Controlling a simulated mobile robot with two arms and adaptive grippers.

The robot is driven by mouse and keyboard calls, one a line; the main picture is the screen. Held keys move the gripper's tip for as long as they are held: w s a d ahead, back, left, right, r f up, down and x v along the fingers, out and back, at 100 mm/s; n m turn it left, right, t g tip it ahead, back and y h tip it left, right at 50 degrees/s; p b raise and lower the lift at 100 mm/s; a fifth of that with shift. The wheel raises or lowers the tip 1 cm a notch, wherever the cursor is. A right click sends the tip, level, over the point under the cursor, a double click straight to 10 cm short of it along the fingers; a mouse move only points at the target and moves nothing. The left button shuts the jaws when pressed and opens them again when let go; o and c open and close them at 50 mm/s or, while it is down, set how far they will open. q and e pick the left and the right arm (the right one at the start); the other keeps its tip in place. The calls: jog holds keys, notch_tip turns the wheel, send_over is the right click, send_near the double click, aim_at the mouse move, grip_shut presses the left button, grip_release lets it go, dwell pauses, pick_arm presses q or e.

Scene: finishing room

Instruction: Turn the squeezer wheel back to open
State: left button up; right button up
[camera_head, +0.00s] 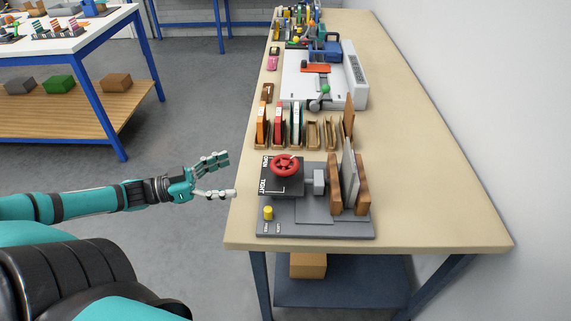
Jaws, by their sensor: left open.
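The squeezer (315,222) stands near the front end of the long workbench. Its red wheel (285,164) sits on a dark panel (272,188) lettered OPEN and TIGHT. A grey jaw block (319,181) is right of the wheel, beside upright brown boards (334,184) and a grey slab (349,172). A yellow knob (268,212) is at the squeezer's front left. My left gripper (232,175) is open and empty, left of the squeezer by the bench's left edge, apart from the wheel. My right gripper is not in view.
Behind the squeezer, a wooden rack (296,145) holds coloured book-like pieces. Farther back is a white machine (298,88) with a green-knobbed lever. The bench's right side (430,190) is bare. A white-topped table (70,42) with blue legs stands at the left.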

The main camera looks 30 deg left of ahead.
pick_arm(q)
jog(key=b, duration=0.3)
send_near(286, 163)
jog(key=x, duration=0.4)
jog(key=shift+w+f, duration=0.1)
jog(key=shift+w, duration=0.1)
jog(key=x, duration=0.3)
jog(key=shift+w+d+b, duration=0.25)
jog(key=shift+w+b, duration=0.05)
jog(key=shift+b, duration=0.05)
jog(key=shift+x, duration=1)
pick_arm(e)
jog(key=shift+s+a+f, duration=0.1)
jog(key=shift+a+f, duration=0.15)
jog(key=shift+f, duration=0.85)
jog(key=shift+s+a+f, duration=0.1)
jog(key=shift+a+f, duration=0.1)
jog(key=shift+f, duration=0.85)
pick_arm(q)
jog(key=c, duration=1.2)
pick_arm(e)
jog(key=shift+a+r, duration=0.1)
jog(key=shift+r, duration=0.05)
